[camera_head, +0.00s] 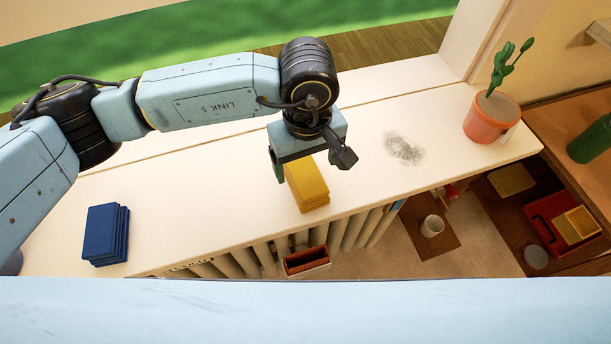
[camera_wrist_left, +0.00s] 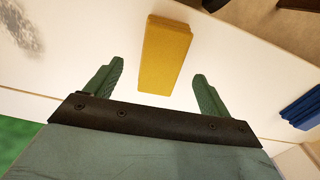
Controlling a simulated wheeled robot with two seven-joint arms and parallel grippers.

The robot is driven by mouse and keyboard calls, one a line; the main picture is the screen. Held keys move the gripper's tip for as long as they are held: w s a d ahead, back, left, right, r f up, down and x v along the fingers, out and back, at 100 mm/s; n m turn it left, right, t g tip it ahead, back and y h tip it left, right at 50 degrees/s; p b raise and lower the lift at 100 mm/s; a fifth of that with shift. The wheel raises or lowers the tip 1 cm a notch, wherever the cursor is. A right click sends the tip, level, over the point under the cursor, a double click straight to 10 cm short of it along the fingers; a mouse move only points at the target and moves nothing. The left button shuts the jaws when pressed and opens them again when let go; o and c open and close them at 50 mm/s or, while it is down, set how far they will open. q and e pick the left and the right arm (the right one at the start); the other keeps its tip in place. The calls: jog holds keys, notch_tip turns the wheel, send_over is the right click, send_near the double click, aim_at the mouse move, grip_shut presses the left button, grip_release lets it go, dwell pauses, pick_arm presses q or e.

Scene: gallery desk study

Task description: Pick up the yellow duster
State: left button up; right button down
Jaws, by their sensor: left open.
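The yellow duster (camera_head: 308,185) is a thick folded block lying on the white shelf (camera_head: 200,210), near its front edge. It also shows in the left wrist view (camera_wrist_left: 165,55), lying ahead of the two green fingers. My left gripper (camera_head: 302,172) points down over the shelf at the back end of the duster and hides part of it. In the left wrist view my left gripper (camera_wrist_left: 157,85) is open, with nothing between its fingers. The duster lies lined up with the gap, just beyond the fingertips. My right gripper does not show.
A stack of blue cloths (camera_head: 105,234) lies at the left of the shelf. A grey dusty smudge (camera_head: 404,149) marks the shelf to the right. A potted plant (camera_head: 491,117) stands at its right end. Below the front edge are a radiator (camera_head: 345,232) and a red-brown tray (camera_head: 307,261).

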aim_at(306, 173)
pick_arm(q)
jog(key=shift+a+f+p, duration=0.1)
jog(key=shift+f+p, duration=0.4)
jog(key=shift+f, duration=2.15)
jog(key=c, duration=1.1)
jog(key=shift+r+b, duration=0.5)
jog(key=shift+r, duration=4.55)
